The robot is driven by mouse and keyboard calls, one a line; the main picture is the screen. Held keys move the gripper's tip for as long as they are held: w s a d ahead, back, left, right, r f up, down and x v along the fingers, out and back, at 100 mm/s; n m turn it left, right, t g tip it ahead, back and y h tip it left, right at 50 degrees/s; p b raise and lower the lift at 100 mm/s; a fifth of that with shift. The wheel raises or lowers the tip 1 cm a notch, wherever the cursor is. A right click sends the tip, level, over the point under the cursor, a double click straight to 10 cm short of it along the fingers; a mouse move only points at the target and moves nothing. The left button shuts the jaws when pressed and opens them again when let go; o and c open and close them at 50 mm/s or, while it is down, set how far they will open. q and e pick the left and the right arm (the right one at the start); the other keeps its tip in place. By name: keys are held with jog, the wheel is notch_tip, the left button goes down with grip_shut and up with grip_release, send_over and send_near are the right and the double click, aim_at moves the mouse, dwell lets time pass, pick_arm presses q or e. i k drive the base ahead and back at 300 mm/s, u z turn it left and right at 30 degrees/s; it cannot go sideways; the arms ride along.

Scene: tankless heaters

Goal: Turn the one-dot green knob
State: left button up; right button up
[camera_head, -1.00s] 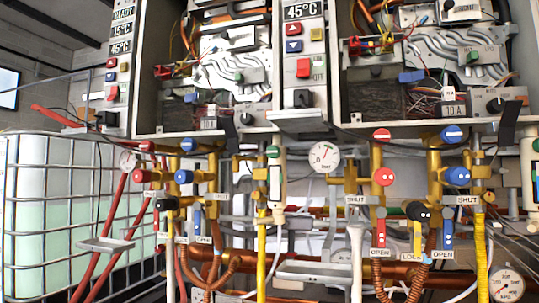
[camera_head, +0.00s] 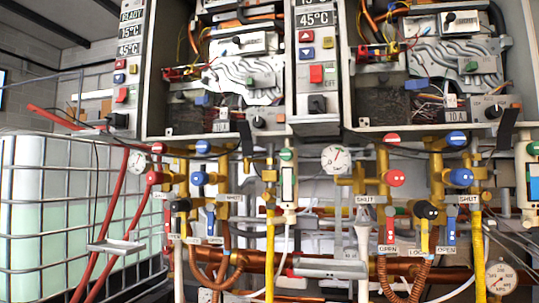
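Several green knobs show in the head view. One round green knob (camera_head: 285,154) tops a white and teal unit below the gap between the two heaters. Another round green knob (camera_head: 533,148) with a pale mark tops a similar unit at the right edge. Smaller green parts sit inside the open heaters, one in the left heater (camera_head: 251,79) and one in the right heater (camera_head: 470,66). The dots are too small to tell which green knob has one dot. Neither of my grippers is in view.
Red, blue and black valve knobs, such as a red knob (camera_head: 395,178) and a blue knob (camera_head: 460,177), crowd around the green ones. A white gauge (camera_head: 335,159) hangs between them. Copper and yellow pipes run below. A caged white tank (camera_head: 60,215) stands at the left.

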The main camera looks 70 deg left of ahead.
aim_at(285, 154)
jog(key=k, duration=1)
jog(key=z, duration=2)
jog(key=i, duration=0.05)
jog(key=u, duration=4.05)
jog(key=i, duration=0.95)
jog(key=k, duration=0.75)
jog(key=u, duration=0.25)
jog(key=i, duration=0.6)
